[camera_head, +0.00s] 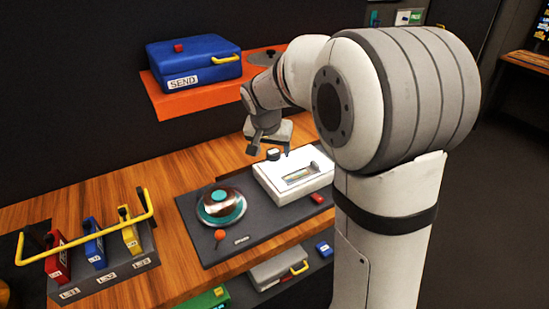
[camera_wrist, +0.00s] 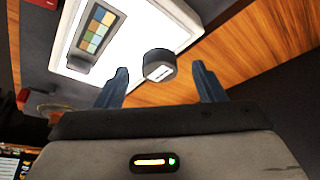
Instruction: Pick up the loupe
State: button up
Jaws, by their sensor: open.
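The loupe (camera_wrist: 160,66) is a small dark grey cylinder with a pale face. In the wrist view it shows between my fingertips, apart from both fingers. In the head view the loupe (camera_head: 273,154) stands at the back edge of the white box (camera_head: 263,180). My gripper (camera_head: 268,147) is open, pointing down just above and around it in that view. The wrist view shows both dark fingers of my gripper (camera_wrist: 160,72) spread with nothing held. How far the fingertips are from the loupe in depth is hard to tell.
The white box has a window with coloured patches (camera_wrist: 97,30). A blue SEND case (camera_head: 195,62) sits on an orange shelf (camera_head: 185,101) behind.

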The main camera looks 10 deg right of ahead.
aim_at(273, 152)
jog(key=x, duration=0.4)
jog(key=shift+c, duration=0.5)
jog(key=c, duration=1)
jog(key=shift+o, duration=0.2)
jog(key=shift+r, duration=0.1)
